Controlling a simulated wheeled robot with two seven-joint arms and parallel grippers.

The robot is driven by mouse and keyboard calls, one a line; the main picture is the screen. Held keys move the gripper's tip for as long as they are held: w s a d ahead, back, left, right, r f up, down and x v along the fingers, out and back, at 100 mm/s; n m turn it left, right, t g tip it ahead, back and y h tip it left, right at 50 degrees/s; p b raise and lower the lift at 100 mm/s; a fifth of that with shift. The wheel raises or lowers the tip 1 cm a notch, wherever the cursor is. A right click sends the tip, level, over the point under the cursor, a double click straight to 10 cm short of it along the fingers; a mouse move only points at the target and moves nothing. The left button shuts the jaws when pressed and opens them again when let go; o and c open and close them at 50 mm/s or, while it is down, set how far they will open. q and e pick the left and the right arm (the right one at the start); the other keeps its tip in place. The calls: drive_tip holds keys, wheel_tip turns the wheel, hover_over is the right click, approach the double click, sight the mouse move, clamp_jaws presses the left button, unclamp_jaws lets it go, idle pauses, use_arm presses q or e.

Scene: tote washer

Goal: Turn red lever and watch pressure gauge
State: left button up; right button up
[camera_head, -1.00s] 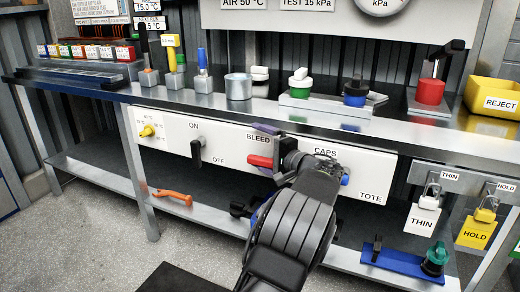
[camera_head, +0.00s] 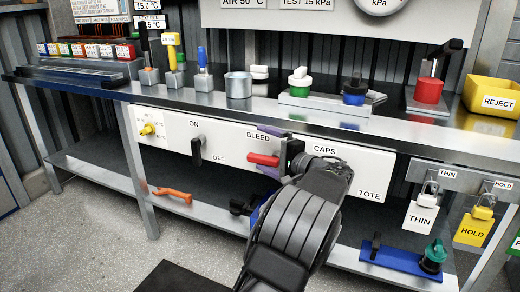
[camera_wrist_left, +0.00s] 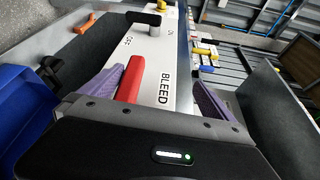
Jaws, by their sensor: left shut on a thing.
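The red lever (camera_head: 263,159) sticks out of the white panel (camera_head: 225,150) below the BLEED label, pointing left and roughly level. In the left wrist view the red lever (camera_wrist_left: 130,80) lies between the purple fingers of the gripper (camera_wrist_left: 155,95), beside the BLEED label. The pressure gauge (camera_head: 382,4) is at the top edge, marked kPa. It is mostly cut off, so its needle cannot be read. My right gripper is out of view.
A black lever (camera_head: 197,150) stands between ON and OFF, left of the red lever. A yellow knob (camera_head: 148,129) is further left. A steel bench (camera_head: 200,97) with cups and tools overhangs the panel. My left arm hides part of the panel near CAPS.

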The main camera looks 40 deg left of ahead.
use_arm(q)
drive_tip(key=shift+w+d+r, duration=0.1)
drive_tip(key=shift+d+r, duration=0.2)
drive_tip(key=shift+d, duration=0.7)
drive_tip(key=shift+w+d+r, duration=0.1)
drive_tip(key=shift+d+r, duration=0.2)
drive_tip(key=shift+d, duration=0.7)
drive_tip(key=shift+d+r, duration=0.3)
drive_tip(key=shift+d, duration=0.7)
drive_tip(key=shift+s+d+r, duration=0.15)
drive_tip(key=shift+d, duration=0.15)
drive_tip(key=c, duration=0.5)
drive_tip(key=shift+a+f, duration=0.1)
drive_tip(key=shift+f, duration=0.15)
drive_tip(key=shift+f, duration=0.1)
drive_tip(key=shift+c, duration=0.4)
